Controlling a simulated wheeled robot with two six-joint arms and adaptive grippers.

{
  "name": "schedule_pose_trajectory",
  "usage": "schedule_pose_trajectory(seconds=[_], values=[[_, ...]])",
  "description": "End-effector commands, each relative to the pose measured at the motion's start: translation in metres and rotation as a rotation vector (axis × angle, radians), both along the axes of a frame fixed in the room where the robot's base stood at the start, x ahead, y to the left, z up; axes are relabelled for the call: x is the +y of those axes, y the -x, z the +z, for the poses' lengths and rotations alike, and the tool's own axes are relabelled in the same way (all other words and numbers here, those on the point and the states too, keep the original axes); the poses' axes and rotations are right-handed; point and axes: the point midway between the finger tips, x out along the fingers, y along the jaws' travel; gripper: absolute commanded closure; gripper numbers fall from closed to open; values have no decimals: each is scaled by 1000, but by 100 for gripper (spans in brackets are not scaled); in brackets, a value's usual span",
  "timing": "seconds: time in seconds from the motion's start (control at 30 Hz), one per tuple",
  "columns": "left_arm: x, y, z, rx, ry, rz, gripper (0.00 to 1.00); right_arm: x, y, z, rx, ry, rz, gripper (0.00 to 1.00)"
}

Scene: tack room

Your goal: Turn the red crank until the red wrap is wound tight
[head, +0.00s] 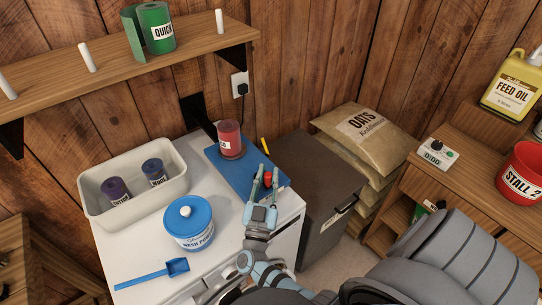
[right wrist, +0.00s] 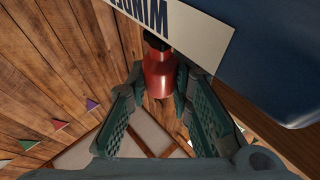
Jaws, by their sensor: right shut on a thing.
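The red wrap (head: 229,140) is a red roll standing upright at the far end of a blue winder board (head: 226,165) on the white cabinet top. How tight it is wound I cannot tell. The red crank (head: 268,182) is at the near right part of the board. My right gripper (head: 266,176) is shut on the crank's red handle. In the right wrist view the red handle (right wrist: 158,78) sits between the two fingers (right wrist: 158,95), below a black stem and a white label. My left gripper is not in view.
A blue-lidded wash powder tub (head: 189,225), a blue scoop (head: 152,274) and a white tray (head: 92,203) with two dark rolls share the white top (head: 128,246). A shelf (head: 110,58) with a green roll hangs above. A dark bin (head: 305,175) stands right.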

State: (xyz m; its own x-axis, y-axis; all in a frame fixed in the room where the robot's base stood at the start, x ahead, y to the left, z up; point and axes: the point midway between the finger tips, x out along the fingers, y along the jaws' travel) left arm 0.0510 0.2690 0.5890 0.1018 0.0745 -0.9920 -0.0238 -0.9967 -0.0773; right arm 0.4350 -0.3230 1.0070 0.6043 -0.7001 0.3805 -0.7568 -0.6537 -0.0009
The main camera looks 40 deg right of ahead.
Motion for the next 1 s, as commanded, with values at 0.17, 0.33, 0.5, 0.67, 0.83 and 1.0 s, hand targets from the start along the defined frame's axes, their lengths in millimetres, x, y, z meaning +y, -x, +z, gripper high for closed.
schedule_pose_trajectory(seconds=[0.17,0.33,0.5,0.67,0.83,1.0], values=[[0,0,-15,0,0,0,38,5,-2,-2,-5,0,-109,100],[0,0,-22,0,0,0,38,8,-2,-2,-4,0,-177,100],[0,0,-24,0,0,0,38,10,-3,-1,-2,2,-211,100],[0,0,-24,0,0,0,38,10,-2,0,-1,2,-220,100],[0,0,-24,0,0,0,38,10,-3,0,-1,3,-219,100],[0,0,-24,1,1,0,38,10,-3,0,-1,3,-219,69]])
